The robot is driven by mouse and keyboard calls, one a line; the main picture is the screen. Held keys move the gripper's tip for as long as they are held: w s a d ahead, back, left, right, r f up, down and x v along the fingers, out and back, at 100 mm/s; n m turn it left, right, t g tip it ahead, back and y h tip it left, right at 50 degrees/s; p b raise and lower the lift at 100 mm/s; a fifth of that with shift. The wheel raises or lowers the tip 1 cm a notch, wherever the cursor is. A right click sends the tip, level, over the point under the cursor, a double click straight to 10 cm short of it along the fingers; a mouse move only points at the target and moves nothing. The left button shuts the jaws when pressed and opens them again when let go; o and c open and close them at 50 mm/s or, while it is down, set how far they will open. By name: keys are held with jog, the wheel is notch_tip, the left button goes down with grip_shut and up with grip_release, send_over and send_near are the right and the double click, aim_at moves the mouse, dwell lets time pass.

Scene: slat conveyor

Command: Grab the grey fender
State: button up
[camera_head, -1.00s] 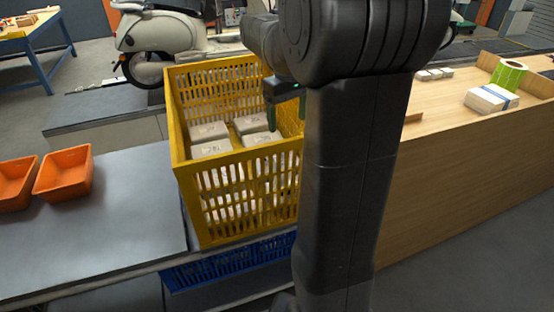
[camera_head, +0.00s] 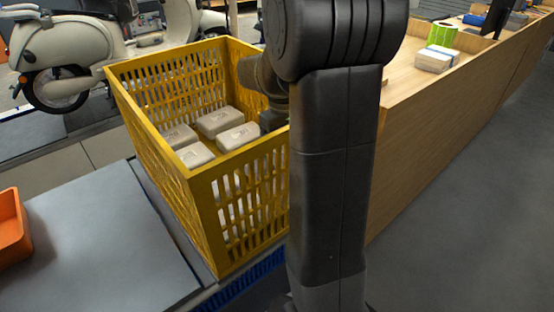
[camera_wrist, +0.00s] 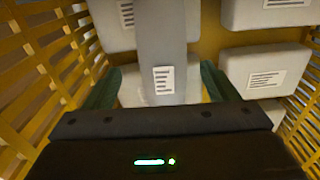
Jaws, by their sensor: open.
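In the wrist view, a long grey piece (camera_wrist: 162,30), which looks like the grey fender, carries a white label and runs between the two green fingers. My gripper (camera_wrist: 161,68) is open around it, with a gap showing on each side. I cannot tell how deep the fingers reach beside it. In the head view, my wrist reaches down inside the yellow crate (camera_head: 190,196) at its right side. There the fingers and the grey piece are hidden behind my arm and the crate wall.
Several pale labelled packages (camera_head: 220,121) lie in the crate around the grey piece; they also show in the wrist view (camera_wrist: 265,70). Slatted crate walls (camera_wrist: 40,60) stand close on both sides. An orange bin (camera_head: 12,230), a scooter (camera_head: 65,50) and a wooden counter (camera_head: 440,110) are outside.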

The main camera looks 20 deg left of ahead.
jog(key=shift+s+f, duration=0.2)
jog(key=shift+f, duration=2.5)
jog(key=c, duration=1.3)
